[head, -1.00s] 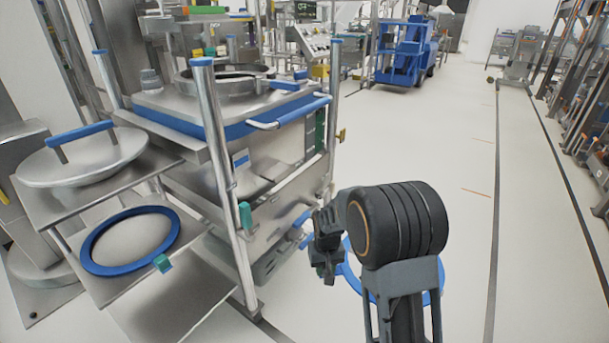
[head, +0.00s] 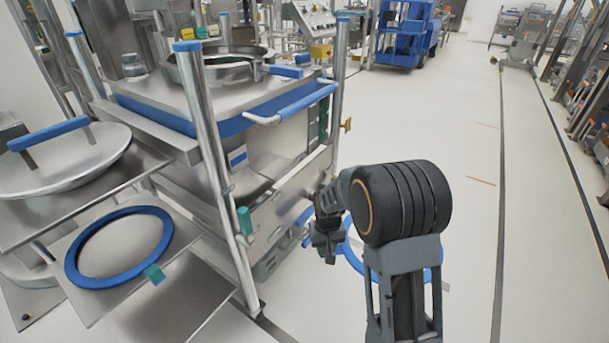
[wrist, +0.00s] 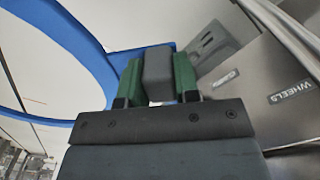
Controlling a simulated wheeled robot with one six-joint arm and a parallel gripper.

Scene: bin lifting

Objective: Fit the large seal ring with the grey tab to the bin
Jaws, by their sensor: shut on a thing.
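My gripper (head: 327,243) is at the lower centre of the head view, beside the bin's right side. In the wrist view my gripper (wrist: 158,78) is shut, its green fingers on a grey tab (wrist: 158,72). The tab belongs to a large blue seal ring (wrist: 62,45), which curves away to the left. In the head view the ring (head: 352,262) is partly hidden behind my arm. The steel bin (head: 262,152) stands on the left with a round open neck (head: 222,70) on top. A blue band runs around its upper body.
A second blue ring (head: 73,262) with a green tab (head: 154,274) lies on a shelf at left. A round lid (head: 75,175) with a blue handle sits above it. Steel posts (head: 212,150) stand around the bin. Open floor (head: 470,130) lies to the right; a blue cart (head: 403,40) is farther back.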

